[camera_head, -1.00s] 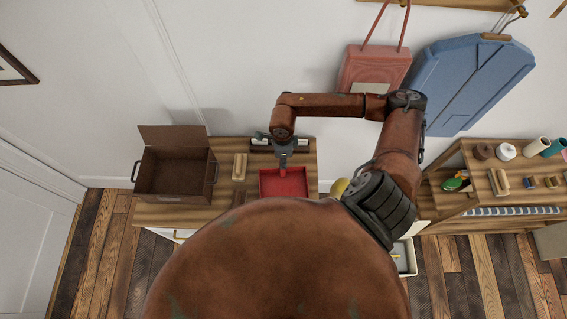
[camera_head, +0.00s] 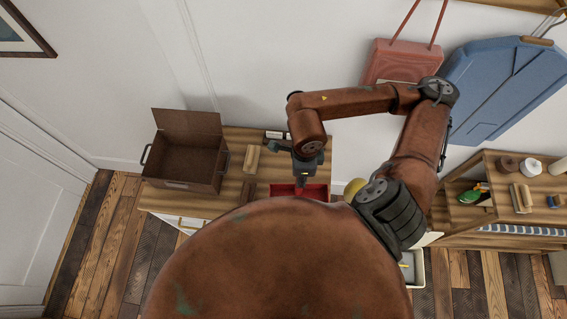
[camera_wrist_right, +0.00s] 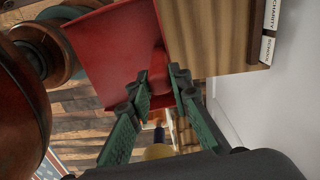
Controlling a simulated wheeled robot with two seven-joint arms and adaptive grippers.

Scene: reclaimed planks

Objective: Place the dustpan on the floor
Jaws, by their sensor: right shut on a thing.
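The red dustpan (camera_head: 319,192) shows partly in the head view, at the bench's near side; my own body hides its lower part. My right gripper (camera_head: 303,183) is above it and shut on it. In the right wrist view the dustpan's broad red face (camera_wrist_right: 112,52) fills the upper left, beside the bench's wooden surface. The right gripper's dark green fingers (camera_wrist_right: 161,82) close around its narrower end. The plank floor (camera_head: 120,250) shows left of the bench, and behind the dustpan in the wrist view. My left gripper is not in view.
The wooden bench (camera_head: 228,195) carries an open brown box (camera_head: 185,160) and a wooden-backed brush (camera_head: 252,160). A shelf unit (camera_head: 480,212) stands at the right. A pale bin (camera_head: 418,268) sits between them. Open floor lies at the left.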

